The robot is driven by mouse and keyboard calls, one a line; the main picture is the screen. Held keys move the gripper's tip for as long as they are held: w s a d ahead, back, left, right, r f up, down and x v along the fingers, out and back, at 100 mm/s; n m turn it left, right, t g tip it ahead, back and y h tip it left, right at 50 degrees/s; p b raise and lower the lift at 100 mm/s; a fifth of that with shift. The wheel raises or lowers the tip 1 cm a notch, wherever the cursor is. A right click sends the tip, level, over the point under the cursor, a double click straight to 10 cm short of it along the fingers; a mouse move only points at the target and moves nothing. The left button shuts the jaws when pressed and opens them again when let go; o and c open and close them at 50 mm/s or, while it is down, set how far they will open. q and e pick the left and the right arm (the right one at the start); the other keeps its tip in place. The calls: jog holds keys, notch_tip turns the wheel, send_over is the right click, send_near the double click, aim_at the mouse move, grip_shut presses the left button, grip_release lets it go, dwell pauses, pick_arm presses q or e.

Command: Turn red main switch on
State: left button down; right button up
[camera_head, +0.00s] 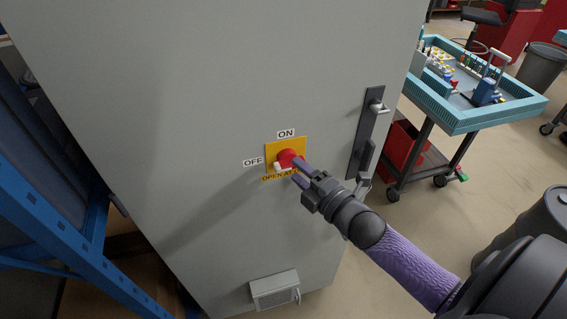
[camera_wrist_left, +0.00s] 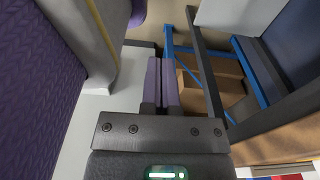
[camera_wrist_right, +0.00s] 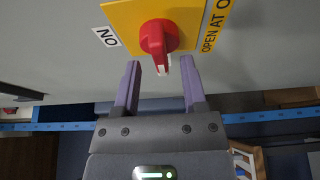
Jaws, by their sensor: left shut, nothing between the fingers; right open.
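The red main switch (camera_head: 289,156) is a rotary knob on a yellow plate (camera_head: 270,150) on the grey cabinet door. An ON label (camera_head: 286,133) is above it and an OFF label (camera_head: 252,162) to its left. In the right wrist view the knob (camera_wrist_right: 157,36) has its white-marked tip between the fingertips' level, pointing towards my gripper. My right gripper (camera_head: 298,170) is open at the knob, one finger on each side of the tip; contact cannot be told. My left gripper (camera_wrist_left: 161,62) is shut and empty, seen only in its wrist view.
A door handle (camera_head: 369,130) is on the cabinet's right side, and a grey box (camera_head: 275,291) low on the door. A blue rack (camera_head: 60,225) stands at the left. A teal-topped cart (camera_head: 470,118) stands at the right, with open floor near it.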

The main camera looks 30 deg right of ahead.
aim_at(294, 168)
jog(key=shift+w+a, duration=0.15)
jog(key=shift+w, duration=0.7)
jog(key=shift+w+a, duration=0.15)
jog(key=shift+w, duration=0.7)
grip_shut()
